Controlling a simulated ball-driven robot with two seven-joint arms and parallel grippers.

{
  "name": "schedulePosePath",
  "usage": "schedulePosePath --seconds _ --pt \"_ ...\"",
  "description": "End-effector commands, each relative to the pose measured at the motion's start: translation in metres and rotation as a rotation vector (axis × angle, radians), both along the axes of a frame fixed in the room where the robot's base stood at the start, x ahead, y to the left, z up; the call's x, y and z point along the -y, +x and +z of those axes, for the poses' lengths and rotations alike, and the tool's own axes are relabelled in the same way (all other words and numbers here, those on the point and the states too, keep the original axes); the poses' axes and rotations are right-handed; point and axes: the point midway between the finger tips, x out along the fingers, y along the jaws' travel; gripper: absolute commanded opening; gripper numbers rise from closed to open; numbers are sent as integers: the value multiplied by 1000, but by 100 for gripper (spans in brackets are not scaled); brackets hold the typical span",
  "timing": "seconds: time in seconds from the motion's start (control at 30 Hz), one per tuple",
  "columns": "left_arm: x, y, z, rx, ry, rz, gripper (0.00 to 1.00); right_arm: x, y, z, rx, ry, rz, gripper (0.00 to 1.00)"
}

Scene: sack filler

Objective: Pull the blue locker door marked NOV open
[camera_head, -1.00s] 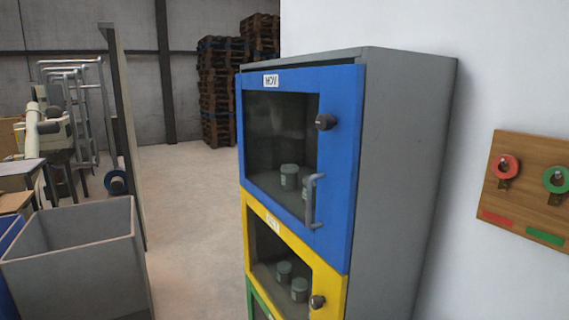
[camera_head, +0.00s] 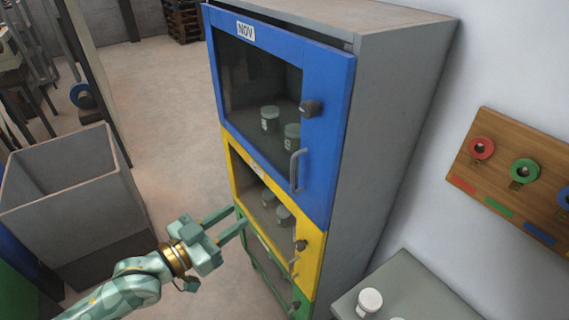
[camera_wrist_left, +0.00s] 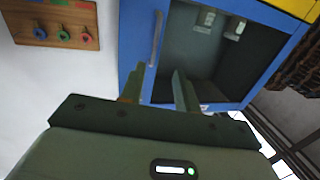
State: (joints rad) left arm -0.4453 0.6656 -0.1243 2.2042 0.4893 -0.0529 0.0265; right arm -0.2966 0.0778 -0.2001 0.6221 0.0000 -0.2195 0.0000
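The blue door (camera_head: 327,130) marked NOV is the top door of a grey locker. It has a dark window, a black knob (camera_head: 311,108) and a grey bar handle (camera_head: 295,171) near its right edge. A thin dark gap shows above the door; I cannot tell whether it is ajar. My left gripper (camera_head: 240,214) is open and empty, lower left of the handle in the head view, overlapping the lower doors. My right gripper is not in view.
A yellow door (camera_head: 312,249) and a green door (camera_head: 262,262) are below the blue one. A grey bin (camera_head: 75,205) stands left. A grey surface (camera_head: 420,285) with a white jar (camera_head: 369,300) is at lower right. A wooden board (camera_head: 500,165) with coloured rings hangs on the right wall.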

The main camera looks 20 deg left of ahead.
Motion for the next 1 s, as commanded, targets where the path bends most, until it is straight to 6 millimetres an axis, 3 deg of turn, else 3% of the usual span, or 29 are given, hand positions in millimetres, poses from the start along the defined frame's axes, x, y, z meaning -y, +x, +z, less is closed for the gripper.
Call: schedulePosePath --seconds 0.07,0.23,0.7,1.0 --pt "6 1 10 15 -34 -10 32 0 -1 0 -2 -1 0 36" --pt "15 22 12 15 -47 -8 32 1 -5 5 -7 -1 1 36" --pt "66 122 11 13 -43 -9 32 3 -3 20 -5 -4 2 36" --pt "77 144 9 12 -41 -9 32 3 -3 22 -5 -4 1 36"
